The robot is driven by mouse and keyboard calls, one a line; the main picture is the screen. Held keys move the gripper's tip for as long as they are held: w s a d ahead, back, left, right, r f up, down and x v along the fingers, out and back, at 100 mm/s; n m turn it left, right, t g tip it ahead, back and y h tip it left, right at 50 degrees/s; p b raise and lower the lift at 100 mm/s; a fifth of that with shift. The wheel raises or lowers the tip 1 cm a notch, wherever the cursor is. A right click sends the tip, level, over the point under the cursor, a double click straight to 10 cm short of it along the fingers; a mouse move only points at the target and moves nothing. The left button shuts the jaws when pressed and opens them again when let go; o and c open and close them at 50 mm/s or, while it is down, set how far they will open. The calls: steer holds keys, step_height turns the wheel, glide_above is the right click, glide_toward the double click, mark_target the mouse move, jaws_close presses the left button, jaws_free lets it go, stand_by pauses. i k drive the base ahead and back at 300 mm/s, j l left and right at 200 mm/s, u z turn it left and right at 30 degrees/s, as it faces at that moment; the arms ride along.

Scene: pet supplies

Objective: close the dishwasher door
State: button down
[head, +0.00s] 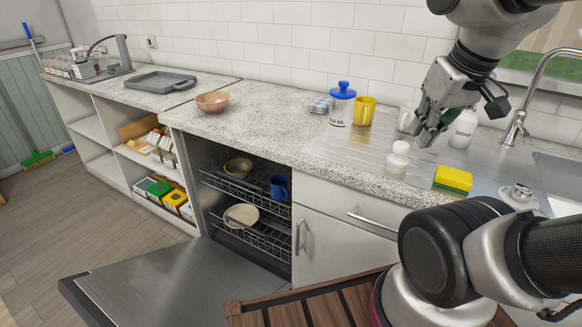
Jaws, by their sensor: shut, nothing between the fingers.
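The dishwasher door (165,283) hangs folded down at the lower left, its metal inner side facing up. It lies close to the floor in front of the dishwasher opening. Inside, the upper rack (222,183) holds a dark bowl (238,168) and a blue mug (279,188). The lower rack (262,238) holds a pale plate (241,215). Both racks appear to sit within the cavity. My gripper (424,137) is shut and empty. It is above the counter at the right, near the soap bottle, far up and right of the door.
A slatted wooden surface (300,306) is at the bottom centre. The floor (50,240) left of the door is clear.

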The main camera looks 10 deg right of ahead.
mark_target(187, 284)
steer(key=j+u, duration=0.1)
steer(key=u, duration=0.3)
steer(key=k+j+u, duration=0.1)
steer(key=u, duration=0.25)
steer(key=k+j+u, duration=0.1)
steer(key=u, duration=0.3)
steer(key=j+u, duration=0.15)
steer(key=u, duration=0.2)
